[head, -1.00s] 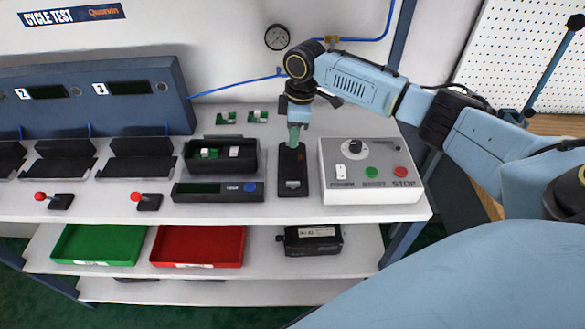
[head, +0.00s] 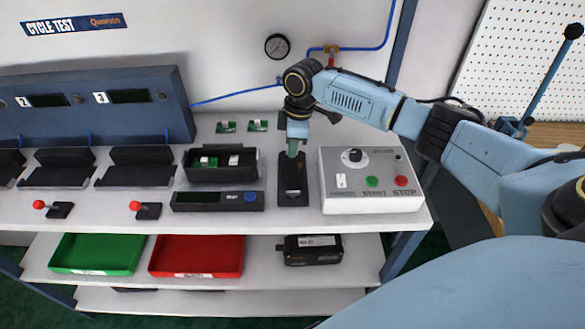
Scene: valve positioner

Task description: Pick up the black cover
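The black cover (head: 292,190) looks like the flat dark rectangular piece on the bench top, just left of the grey control box. It has a small light mark near its front end. My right gripper (head: 292,155) points down at its back end, with greenish fingertips at or just above the surface. I cannot tell whether the fingers touch it or how far apart they are. The gripper hides part of the back end. My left gripper is not in view.
A grey control box (head: 369,188) with buttons stands close on the right. An open black housing (head: 222,177) with boards and a display unit (head: 218,201) are on the left. Green (head: 97,272) and red (head: 196,273) trays and a black unit (head: 313,257) sit on the shelf below.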

